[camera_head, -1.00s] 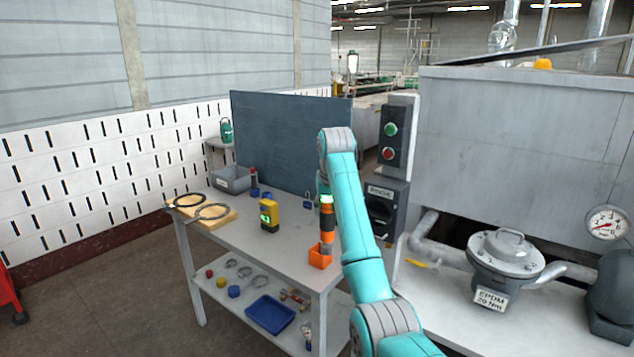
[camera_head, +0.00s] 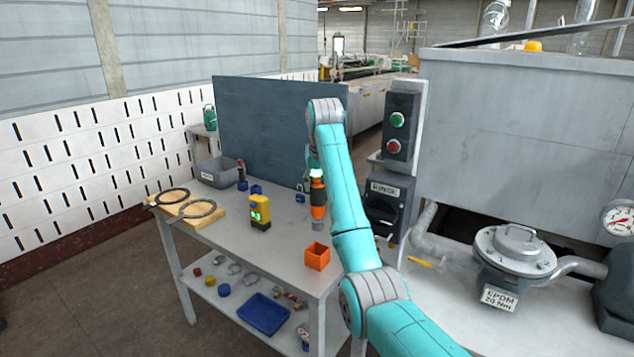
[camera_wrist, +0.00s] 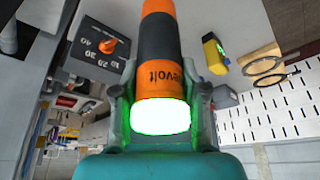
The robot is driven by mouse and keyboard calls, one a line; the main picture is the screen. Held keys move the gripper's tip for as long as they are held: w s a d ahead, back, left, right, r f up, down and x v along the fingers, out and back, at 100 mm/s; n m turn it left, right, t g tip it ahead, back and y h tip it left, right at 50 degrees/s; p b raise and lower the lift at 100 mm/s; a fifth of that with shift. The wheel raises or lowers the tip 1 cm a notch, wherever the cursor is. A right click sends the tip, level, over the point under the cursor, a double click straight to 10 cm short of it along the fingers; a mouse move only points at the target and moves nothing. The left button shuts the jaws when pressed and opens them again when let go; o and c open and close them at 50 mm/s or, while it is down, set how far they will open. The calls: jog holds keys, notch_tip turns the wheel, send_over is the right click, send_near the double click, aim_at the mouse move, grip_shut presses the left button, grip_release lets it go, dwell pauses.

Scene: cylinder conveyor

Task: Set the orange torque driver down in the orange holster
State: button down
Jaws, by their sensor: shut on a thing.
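The orange and black torque driver (camera_head: 318,198) hangs nearly upright with its grey tip down, above the back part of the workbench. My gripper (camera_wrist: 162,118) is shut on its upper end, beside the glowing display; in the head view the arm partly hides the jaws. The driver's orange and dark body (camera_wrist: 160,60) fills the middle of the wrist view. The orange holster (camera_head: 317,257) is a small open-topped box at the bench's front right. The driver's tip is apart from it, above and behind it in the head view.
A yellow device (camera_head: 260,211) stands left of the driver. Black rings on a wooden board (camera_head: 160,205) and a grey bin (camera_head: 217,172) lie farther left. A dark panel (camera_head: 270,130) backs the bench. The RINSE switch box (camera_head: 388,205) stands close right of my arm.

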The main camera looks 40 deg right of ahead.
aim_at(319, 209)
jog(key=shift+f, duration=2.5)
jog(key=shift+f, duration=2.65)
jog(key=shift+f, duration=1.5)
jog(key=c, duration=0.5)
grip_release()
jog(key=shift+c, duration=0.2)
jog(key=shift+f, duration=0.1)
jog(key=shift+v, duration=3.85)
